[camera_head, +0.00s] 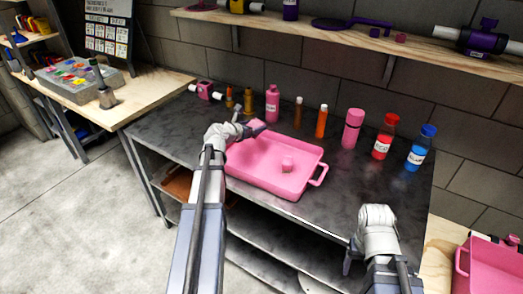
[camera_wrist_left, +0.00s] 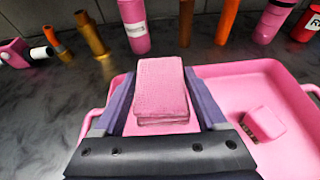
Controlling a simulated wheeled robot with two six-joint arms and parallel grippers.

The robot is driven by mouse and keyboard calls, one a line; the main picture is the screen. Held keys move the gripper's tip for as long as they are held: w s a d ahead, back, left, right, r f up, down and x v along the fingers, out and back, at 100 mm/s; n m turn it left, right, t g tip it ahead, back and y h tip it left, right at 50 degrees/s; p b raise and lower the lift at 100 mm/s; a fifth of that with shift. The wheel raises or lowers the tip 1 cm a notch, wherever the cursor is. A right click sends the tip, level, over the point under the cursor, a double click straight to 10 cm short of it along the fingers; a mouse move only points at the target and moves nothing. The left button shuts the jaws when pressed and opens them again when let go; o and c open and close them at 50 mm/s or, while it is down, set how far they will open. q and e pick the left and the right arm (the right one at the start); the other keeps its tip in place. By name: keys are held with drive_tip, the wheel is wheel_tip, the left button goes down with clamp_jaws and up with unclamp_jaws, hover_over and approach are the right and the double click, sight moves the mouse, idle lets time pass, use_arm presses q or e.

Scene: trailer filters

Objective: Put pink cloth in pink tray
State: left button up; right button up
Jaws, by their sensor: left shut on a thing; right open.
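The pink cloth (camera_wrist_left: 161,88) is a small folded block held between the two fingers of my left gripper (camera_wrist_left: 163,100) in the left wrist view. In the head view the cloth (camera_head: 257,125) shows at the tip of my left gripper (camera_head: 248,130), over the back left part of the pink tray. The pink tray (camera_head: 262,179) lies on the dark table, with a small pink block (camera_head: 287,165) inside it. That block also shows in the left wrist view (camera_wrist_left: 265,122). My right gripper (camera_head: 352,258) is open and empty near the table's front right edge.
Several bottles stand behind the tray, among them a pink bottle (camera_head: 272,104), an orange tube (camera_head: 321,122), a red-capped bottle (camera_head: 384,138) and a blue-capped bottle (camera_head: 421,149). A wooden shelf (camera_head: 350,38) hangs above. Another pink container (camera_head: 492,262) stands at the lower right.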

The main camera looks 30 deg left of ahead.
use_arm(q)
drive_tip(key=b, duration=0.5)
hover_over(254, 151)
wheel_tip(254, 151, down, 6)
drive_tip(key=shift+r, duration=0.2)
wheel_tip(254, 151, down, 4)
drive_tip(key=b, duration=0.3)
drive_tip(key=shift+r, duration=0.2)
drive_tip(key=shift+f+b, duration=0.15)
drive_tip(key=shift+b, duration=0.2)
drive_tip(key=o, duration=1.3)
drive_tip(key=shift+c, duration=0.2)
